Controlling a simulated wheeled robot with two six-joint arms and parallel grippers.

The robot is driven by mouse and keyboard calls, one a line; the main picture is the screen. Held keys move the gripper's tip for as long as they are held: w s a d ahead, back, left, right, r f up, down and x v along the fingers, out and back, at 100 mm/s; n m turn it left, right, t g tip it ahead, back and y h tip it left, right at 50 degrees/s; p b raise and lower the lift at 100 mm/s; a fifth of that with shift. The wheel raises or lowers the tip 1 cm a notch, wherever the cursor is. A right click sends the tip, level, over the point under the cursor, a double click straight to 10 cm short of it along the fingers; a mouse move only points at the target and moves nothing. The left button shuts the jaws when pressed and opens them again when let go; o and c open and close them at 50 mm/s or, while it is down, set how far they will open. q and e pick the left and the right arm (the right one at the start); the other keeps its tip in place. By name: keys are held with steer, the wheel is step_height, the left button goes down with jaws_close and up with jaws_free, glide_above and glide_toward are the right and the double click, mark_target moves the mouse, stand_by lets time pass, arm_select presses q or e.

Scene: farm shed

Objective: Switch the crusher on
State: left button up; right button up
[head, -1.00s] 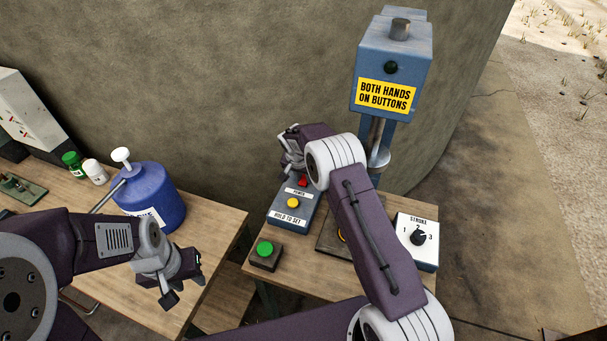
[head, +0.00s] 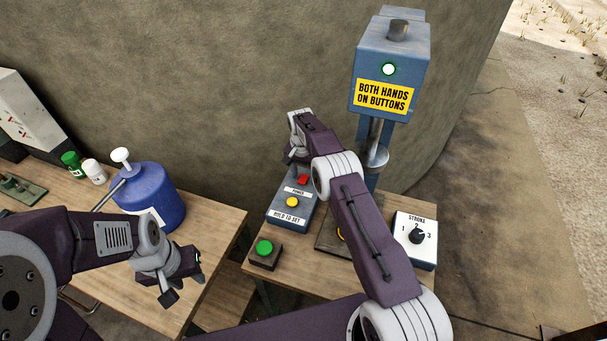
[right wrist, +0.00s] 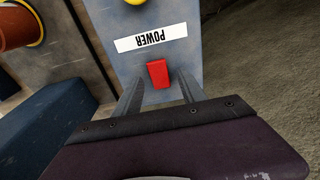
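The crusher (head: 388,55) is a blue-grey machine with a yellow "BOTH HANDS ON BUTTONS" sign; the round lamp (head: 389,69) above the sign is lit. Its blue control box (head: 283,225) stands on the wooden table and carries a red switch (head: 303,180) beside the "POWER" label. The red switch also shows in the right wrist view (right wrist: 158,74). My right gripper (head: 292,157) is above the far end of the box, its two fingers (right wrist: 160,95) apart and empty, with the switch visible just beyond them. My left gripper (head: 184,284) is open and empty at the left bench's edge.
The box has a yellow button (head: 292,202). A green button box (head: 265,253) stands in front of it, and a white "STROKE" dial (head: 416,238) is at right. My right arm partly hides a dark plate (head: 330,237). A blue jug (head: 152,195) stands on the left bench.

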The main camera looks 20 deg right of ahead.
mark_target(303, 180)
step_height(303, 180, up, 9)
steer(key=shift+s+a, duration=0.25)
steer(key=shift+s, duration=0.1)
stand_by(0.5)
